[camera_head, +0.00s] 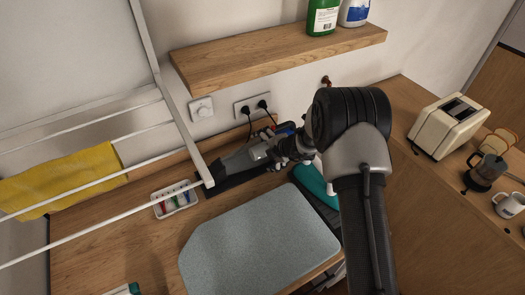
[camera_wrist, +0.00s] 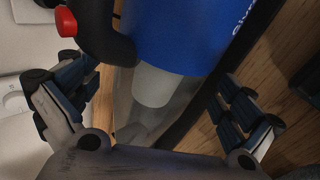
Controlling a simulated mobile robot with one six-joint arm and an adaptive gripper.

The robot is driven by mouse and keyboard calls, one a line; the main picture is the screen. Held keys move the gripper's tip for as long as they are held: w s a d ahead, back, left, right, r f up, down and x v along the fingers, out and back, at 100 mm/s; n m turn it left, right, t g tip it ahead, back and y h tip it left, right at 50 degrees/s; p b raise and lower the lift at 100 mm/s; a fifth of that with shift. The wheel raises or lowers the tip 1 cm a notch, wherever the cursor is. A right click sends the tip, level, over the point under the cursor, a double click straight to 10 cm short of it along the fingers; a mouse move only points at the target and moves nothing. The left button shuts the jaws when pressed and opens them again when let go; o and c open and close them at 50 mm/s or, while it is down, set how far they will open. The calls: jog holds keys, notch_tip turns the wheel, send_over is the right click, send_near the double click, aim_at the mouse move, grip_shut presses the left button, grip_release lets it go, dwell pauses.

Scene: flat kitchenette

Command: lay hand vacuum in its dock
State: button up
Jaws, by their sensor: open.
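The hand vacuum (camera_head: 238,161) has a grey nozzle and a blue body with a red part. In the head view it lies lengthwise on the black dock (camera_head: 224,183) at the back of the wooden counter, its rear partly hidden by my arm. In the wrist view its blue body (camera_wrist: 188,32), dark handle and red button (camera_wrist: 67,21) are close up. A dark edge runs along its right side. My gripper (camera_head: 288,152) is at the vacuum's rear; its fingers (camera_wrist: 155,103) stand wide apart on either side, with no visible grip. How fully the vacuum is seated cannot be told.
A grey board (camera_head: 258,240) lies in front. A small white tray (camera_head: 176,199) and drying rack (camera_head: 150,85) are at left. A wooden shelf (camera_head: 270,55) hangs above plugged sockets (camera_head: 255,105). A teal item (camera_head: 314,182) is beside my arm; a toaster (camera_head: 447,124) stands right.

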jog(key=p+v, duration=0.1)
jog(key=v, duration=0.9)
jog(key=s+r+n+g, duration=0.1)
jog(key=s+r+n, duration=0.8)
jog(key=r+n, duration=0.25)
jog(key=s+r+n+g, duration=0.1)
jog(key=s+r+n, duration=0.8)
jog(key=r+n, duration=0.3)
jog(key=s+d+n+h, duration=0.3)
jog(key=s+d+n, duration=0.4)
jog(key=s+n, duration=0.3)
jog(key=s+d+r+n+h, duration=0.1)
jog(key=s+d+n+h, duration=0.2)
jog(key=s+d+n, duration=0.4)
jog(key=s+n, duration=0.3)
jog(key=n, duration=0.2)
jog(key=shift+w+a, duration=0.1)
